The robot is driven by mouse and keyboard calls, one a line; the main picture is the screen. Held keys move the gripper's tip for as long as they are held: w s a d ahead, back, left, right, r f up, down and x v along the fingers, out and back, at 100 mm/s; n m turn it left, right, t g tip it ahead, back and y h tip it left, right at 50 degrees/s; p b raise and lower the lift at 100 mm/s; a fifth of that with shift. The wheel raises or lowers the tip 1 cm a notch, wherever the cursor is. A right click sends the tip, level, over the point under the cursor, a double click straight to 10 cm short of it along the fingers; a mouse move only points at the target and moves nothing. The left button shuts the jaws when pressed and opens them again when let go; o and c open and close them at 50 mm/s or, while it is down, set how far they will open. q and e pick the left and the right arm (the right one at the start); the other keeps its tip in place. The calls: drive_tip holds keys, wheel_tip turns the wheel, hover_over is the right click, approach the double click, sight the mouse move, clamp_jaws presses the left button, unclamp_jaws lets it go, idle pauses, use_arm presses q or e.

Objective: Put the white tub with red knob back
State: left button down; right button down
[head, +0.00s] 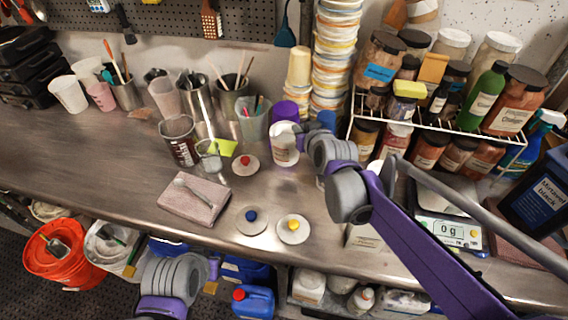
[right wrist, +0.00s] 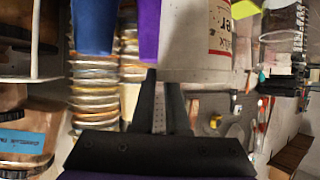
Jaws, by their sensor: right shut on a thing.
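A white tub (head: 285,150) with a dark label mark is upright over the back of the counter, at my right gripper (head: 301,135). The right wrist view shows the white tub (right wrist: 190,45) with red and black lettering, close beyond the dark fingers (right wrist: 160,108). The right gripper is shut on it; the exact contact is hard to see. I cannot tell whether the tub touches the counter. A red knob on a pale round disc (head: 245,165) lies on the counter just left of the tub. My left arm shows at the bottom left, but its fingertips do not.
Discs with a blue knob (head: 251,216) and a yellow knob (head: 293,229) lie in front. A pinkish block (head: 194,199) with a spoon is left. Glass beakers, stacked cups (head: 337,60) and a jar rack (head: 440,130) crowd the back. The left front counter is clear.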

drive_tip(key=f, duration=0.5)
drive_tip(key=shift+s+d+f, duration=0.1)
drive_tip(key=shift+s+f, duration=0.1)
drive_tip(key=shift+s, duration=0.15)
wheel_tip(320, 180, down, 4)
drive_tip(key=shift+w+f+b, duration=0.1)
drive_tip(key=shift+w+b, duration=0.05)
drive_tip(key=shift+b, duration=0.25)
drive_tip(key=c, duration=0.9)
unclamp_jaws()
drive_tip(key=v, duration=1.2)
